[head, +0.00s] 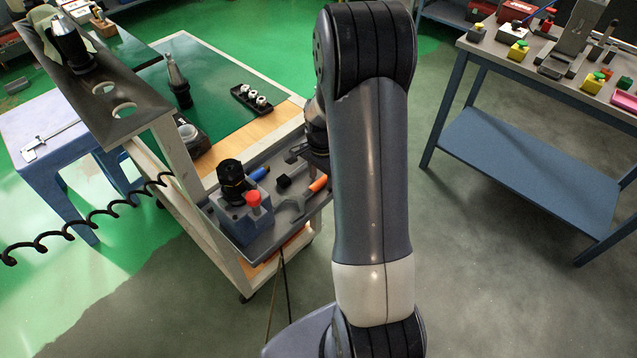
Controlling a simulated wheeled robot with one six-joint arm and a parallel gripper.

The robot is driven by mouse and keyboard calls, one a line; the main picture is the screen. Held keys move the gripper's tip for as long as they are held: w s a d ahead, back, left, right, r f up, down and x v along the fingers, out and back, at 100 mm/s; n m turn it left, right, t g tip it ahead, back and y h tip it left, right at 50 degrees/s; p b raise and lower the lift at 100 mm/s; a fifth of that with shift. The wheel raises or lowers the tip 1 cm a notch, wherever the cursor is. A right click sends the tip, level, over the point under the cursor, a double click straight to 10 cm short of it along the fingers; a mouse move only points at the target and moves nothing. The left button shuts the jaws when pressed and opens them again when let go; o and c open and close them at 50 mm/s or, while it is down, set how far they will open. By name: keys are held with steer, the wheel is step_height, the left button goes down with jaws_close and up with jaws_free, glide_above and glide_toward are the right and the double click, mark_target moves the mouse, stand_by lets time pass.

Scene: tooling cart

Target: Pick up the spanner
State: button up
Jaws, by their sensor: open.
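The grey spanner (296,203) lies flat on the cart's lower front tray, its open jaw end showing. An orange-handled tool (318,184) lies next to it at the upper right, and I cannot tell whether they touch. My gripper (298,156) is partly hidden behind my own arm. It hangs above the tray, a little beyond the spanner in the picture, and is open. Nothing shows between its fingers.
A blue block (240,217) with a black tool holder (232,178) and a red knob stands left of the spanner. A small black block (284,182) and a blue-handled tool (259,174) lie nearby. A blue workbench (540,150) stands at the right, with open floor between.

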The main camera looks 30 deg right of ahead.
jaws_close()
stand_by(0.5)
